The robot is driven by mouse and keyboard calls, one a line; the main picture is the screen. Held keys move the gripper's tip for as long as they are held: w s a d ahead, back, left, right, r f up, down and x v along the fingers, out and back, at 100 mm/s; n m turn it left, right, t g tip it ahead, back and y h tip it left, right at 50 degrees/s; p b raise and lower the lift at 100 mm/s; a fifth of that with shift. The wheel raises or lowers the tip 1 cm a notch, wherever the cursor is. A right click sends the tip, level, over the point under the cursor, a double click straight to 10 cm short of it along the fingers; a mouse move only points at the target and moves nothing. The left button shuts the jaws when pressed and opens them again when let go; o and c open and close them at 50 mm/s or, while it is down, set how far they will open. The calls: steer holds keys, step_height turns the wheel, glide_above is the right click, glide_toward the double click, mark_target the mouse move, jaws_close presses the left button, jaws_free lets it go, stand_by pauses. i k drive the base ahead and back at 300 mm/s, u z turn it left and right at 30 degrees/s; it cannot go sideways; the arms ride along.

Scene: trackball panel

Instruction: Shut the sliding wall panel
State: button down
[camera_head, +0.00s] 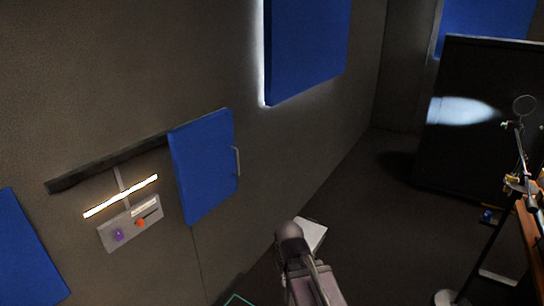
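The sliding panel (204,168) is a blue board on the grey wall, left of the middle. A pale upright handle (237,161) is at its right edge. It hangs at the right end of a dark horizontal rail (105,165) that runs on to the left. Left of the panel, a grey control plate (118,237) with a purple ball (118,235) and an orange-red knob (140,223) is uncovered. Part of my arm shows at the bottom centre, apart from the panel in the picture. No gripper fingers can be made out.
A glowing light bar (120,196) sits above the control plate. Other blue wall boards are at the lower left (28,250) and top (306,45). A large black board (480,130) and a cluttered desk (527,210) stand at right. Dark floor lies open between wall and desk.

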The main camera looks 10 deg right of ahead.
mark_target(203, 150)
steer(key=z, duration=0.25)
steer(key=k, duration=0.55)
steer(key=z, duration=0.7)
steer(key=k, duration=0.5)
steer(key=z, duration=0.3)
steer(key=i, duration=0.65)
steer(key=u, duration=0.45)
steer(key=i, duration=0.75)
steer(key=u, duration=1.15)
steer(key=i, duration=0.9)
steer(key=u, duration=0.5)
